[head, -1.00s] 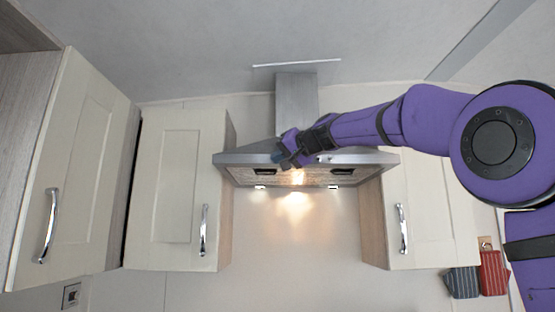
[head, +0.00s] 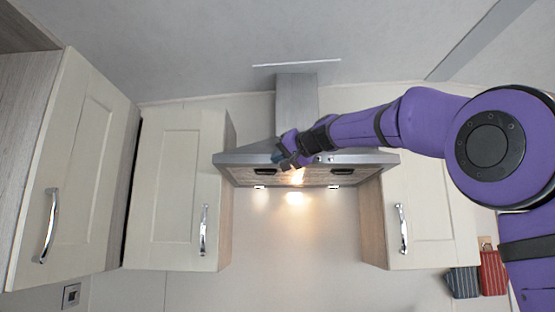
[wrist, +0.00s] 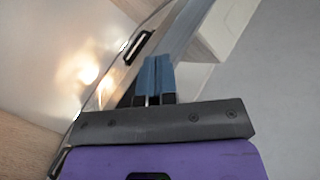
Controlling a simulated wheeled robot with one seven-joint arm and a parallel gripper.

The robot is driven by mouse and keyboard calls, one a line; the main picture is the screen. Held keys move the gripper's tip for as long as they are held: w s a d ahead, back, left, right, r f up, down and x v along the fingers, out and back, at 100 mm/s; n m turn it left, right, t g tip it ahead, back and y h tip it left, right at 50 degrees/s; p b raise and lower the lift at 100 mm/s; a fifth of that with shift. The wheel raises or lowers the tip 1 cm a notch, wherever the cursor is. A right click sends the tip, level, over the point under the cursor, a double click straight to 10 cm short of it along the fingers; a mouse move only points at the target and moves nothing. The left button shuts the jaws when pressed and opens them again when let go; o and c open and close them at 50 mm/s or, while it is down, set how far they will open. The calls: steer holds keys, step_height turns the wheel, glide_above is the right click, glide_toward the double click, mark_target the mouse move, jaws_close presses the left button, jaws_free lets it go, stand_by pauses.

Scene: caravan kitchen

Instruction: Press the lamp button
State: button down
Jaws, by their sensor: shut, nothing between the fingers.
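The range hood (head: 230,160) hangs on the wall between two cabinets, with its light on and a warm glow on the wall below. My gripper (head: 281,157) is at the hood's front edge, left of its middle. In the wrist view the two blue fingers (wrist: 154,75) are shut together with nothing between them, close to the hood's front edge. Small knobs (head: 324,158) show on the front strip just right of my gripper. I cannot tell which is the lamp button, or whether my fingertips touch the hood.
Cream cabinets stand left (head: 177,185) and right (head: 425,200) of the hood, with chrome handles. A larger cabinet (head: 75,170) is at far left. Striped pot holders (head: 492,272) hang at lower right. The wall below the hood is clear.

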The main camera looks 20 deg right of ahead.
steer(key=shift+w, duration=0.2)
steer(key=shift+s, duration=0.1)
steer(key=shift+s+a, duration=0.1)
steer(key=shift+s, duration=0.3)
stand_by(0.3)
steer(key=s+a, duration=0.2)
steer(key=s, duration=0.3)
steer(key=shift+s, duration=0.35)
steer(key=shift+d, duration=0.1)
stand_by(1.2)
